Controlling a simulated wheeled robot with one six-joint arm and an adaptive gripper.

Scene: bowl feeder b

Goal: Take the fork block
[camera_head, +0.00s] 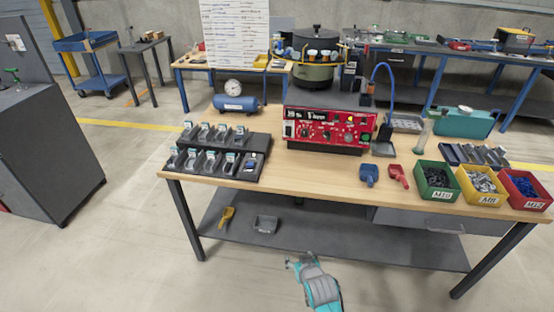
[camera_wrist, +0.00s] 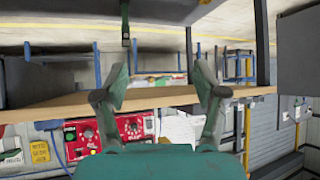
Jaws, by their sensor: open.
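Several grey blocks (camera_head: 212,161) stand in two rows on a black stepped rack (camera_head: 222,175) at the left of the wooden table. One at the front right has a blue part (camera_head: 251,163). A dark rack with grey block-like parts (camera_head: 474,155) lies at the right. I cannot tell which piece is the fork block. My gripper (camera_head: 291,263) is low in front of the table, well apart from these pieces. In the wrist view my gripper (camera_wrist: 161,88) has its two fingers wide apart with nothing between them.
The table's wooden edge (camera_wrist: 160,98) crosses the wrist view. A red control box (camera_head: 327,128) stands mid-table. Green (camera_head: 437,189), yellow (camera_head: 480,197) and red (camera_head: 525,201) bins stand at the right. A lower shelf (camera_head: 340,238) lies under the tabletop. The front middle of the tabletop is clear.

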